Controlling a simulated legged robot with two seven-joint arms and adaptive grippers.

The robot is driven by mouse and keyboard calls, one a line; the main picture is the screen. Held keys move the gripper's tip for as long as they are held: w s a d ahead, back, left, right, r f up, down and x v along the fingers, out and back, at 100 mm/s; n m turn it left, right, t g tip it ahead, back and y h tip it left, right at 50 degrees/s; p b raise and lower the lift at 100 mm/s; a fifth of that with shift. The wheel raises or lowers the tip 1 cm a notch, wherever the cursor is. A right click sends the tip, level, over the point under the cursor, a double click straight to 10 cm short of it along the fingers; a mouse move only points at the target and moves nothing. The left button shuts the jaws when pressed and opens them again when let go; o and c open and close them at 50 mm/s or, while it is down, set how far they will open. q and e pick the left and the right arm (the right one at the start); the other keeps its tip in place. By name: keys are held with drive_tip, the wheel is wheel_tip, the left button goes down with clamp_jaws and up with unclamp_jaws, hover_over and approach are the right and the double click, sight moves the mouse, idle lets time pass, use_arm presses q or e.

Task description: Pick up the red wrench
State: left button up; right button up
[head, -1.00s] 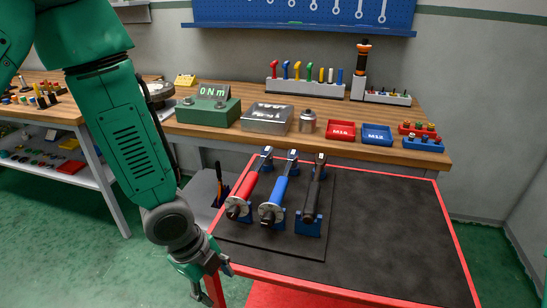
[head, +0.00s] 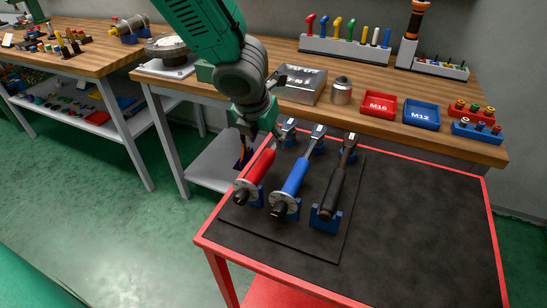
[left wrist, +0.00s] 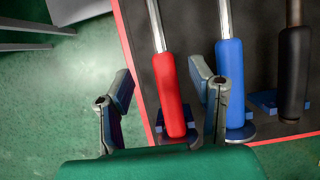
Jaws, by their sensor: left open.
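The red wrench (head: 260,166) lies in a blue holder on the dark mat of the red-edged cart, leftmost of three wrenches. My left gripper (head: 258,138) is above the far part of its handle and hides some of its shaft. In the left wrist view, the open left gripper (left wrist: 165,98) has one finger on each side of the red wrench (left wrist: 169,95). The right finger reaches the gap beside the blue wrench (left wrist: 231,85). I cannot tell how high the fingers are above the handle. My right gripper is not in view.
The blue wrench (head: 293,180) and black wrench (head: 334,187) lie close on the right. The mat's right side is clear. A wooden workbench (head: 300,104) behind holds a metal box (head: 302,84), a red bin (head: 379,104) and a blue bin (head: 422,115).

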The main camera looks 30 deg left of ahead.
sight(269, 150)
use_arm(q)
drive_tip(key=b+x, duration=0.1)
drive_tip(key=x, duration=0.1)
drive_tip(key=b+x, duration=0.2)
drive_tip(key=x, duration=0.1)
drive_tip(key=shift+s+d+f, duration=0.1)
drive_tip(key=shift+f, duration=0.3)
drive_tip(key=shift+s+r, duration=0.1)
drive_tip(key=shift+r, duration=0.05)
drive_tip(key=shift+c, duration=0.4)
clamp_jaws()
